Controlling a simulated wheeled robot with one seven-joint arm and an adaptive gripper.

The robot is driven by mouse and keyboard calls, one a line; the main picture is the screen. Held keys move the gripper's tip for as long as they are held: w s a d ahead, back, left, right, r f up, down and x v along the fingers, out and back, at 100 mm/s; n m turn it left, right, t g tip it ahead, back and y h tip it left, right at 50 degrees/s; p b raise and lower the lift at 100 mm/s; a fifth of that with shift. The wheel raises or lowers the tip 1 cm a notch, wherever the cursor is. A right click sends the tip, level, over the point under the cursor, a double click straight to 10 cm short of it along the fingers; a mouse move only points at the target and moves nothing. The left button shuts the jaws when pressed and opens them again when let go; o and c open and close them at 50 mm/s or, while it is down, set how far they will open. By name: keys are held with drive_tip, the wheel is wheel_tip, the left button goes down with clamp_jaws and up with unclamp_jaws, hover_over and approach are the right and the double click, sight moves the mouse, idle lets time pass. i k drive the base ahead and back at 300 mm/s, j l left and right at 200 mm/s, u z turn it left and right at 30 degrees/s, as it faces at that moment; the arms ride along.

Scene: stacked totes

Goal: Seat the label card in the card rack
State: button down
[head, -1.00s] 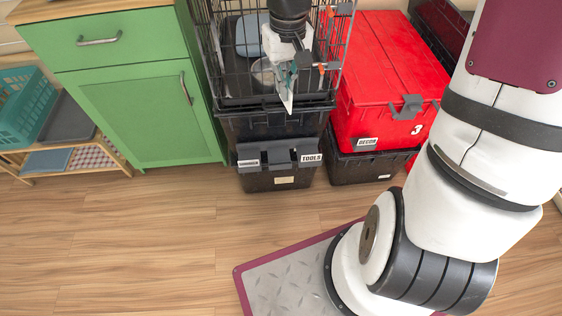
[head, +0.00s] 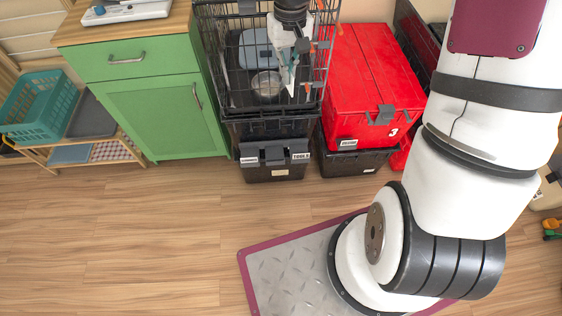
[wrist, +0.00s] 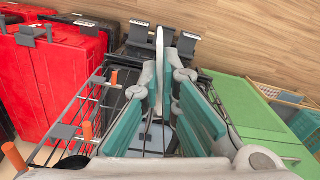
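My gripper (head: 290,76) is over the wire cage on top of the black tote stack, fingers pointing down. In the wrist view its teal-padded fingers (wrist: 162,82) stand either side of a thin pale label card (wrist: 159,60), seen nearly edge-on between the tips. The card (head: 291,86) shows as a small white sliver below the fingers in the head view. It looks clear of other surfaces. I cannot make out the card rack for certain; grey label holders with white cards sit on the black tote's front (head: 273,150), one reading TOOLS.
The wire cage (head: 232,60) has orange-tipped parts on its right side, close to my gripper; a blue-grey item and a round bowl (head: 266,84) are inside. A red tote (head: 365,80) stands right, a green cabinet (head: 150,110) left. The wood floor (head: 130,220) in front is clear.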

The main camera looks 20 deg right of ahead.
sight(275, 163)
drive_tip(key=z, duration=1.5)
drive_tip(key=k+j+z, duration=0.15)
drive_tip(key=j+z, duration=0.25)
drive_tip(key=k+j+z, duration=0.2)
drive_tip(key=j+z, duration=0.2)
drive_tip(key=j, duration=0.15)
drive_tip(key=k+j+z, duration=0.25)
drive_tip(key=j+z, duration=0.15)
drive_tip(key=k+j+z, duration=0.55)
drive_tip(key=k, duration=0.5)
drive_tip(key=k+j+z, duration=0.1)
drive_tip(key=k, duration=0.55)
drive_tip(key=k+j+u, duration=0.5)
drive_tip(key=j, duration=0.2)
drive_tip(key=k+j+u, duration=0.1)
drive_tip(key=j+u, duration=0.15)
drive_tip(key=k+j+u, duration=0.1)
drive_tip(key=j+u, duration=0.15)
drive_tip(key=j, duration=0.3)
drive_tip(key=i, duration=0.75)
